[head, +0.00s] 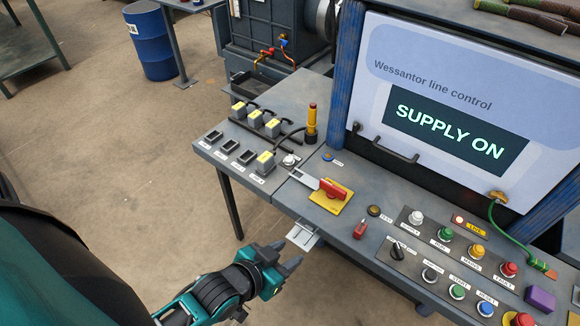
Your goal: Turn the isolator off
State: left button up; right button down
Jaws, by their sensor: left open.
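The isolator is a red rotary handle (333,188) on a yellow plate (325,203), set in the grey console top near its front edge. The screen (450,125) above the console reads "SUPPLY ON". My left gripper (285,258) is open and empty. It is in front of the console edge, below and to the left of the isolator in the picture, and apart from it. My right gripper is not in view.
A small red padlock (360,229) lies right of the isolator. Several buttons and lamps (460,255) fill the right panel. A pale tag plate (303,235) projects at the front edge.

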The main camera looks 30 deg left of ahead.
aim_at(317, 182)
jog(key=u, duration=0.75)
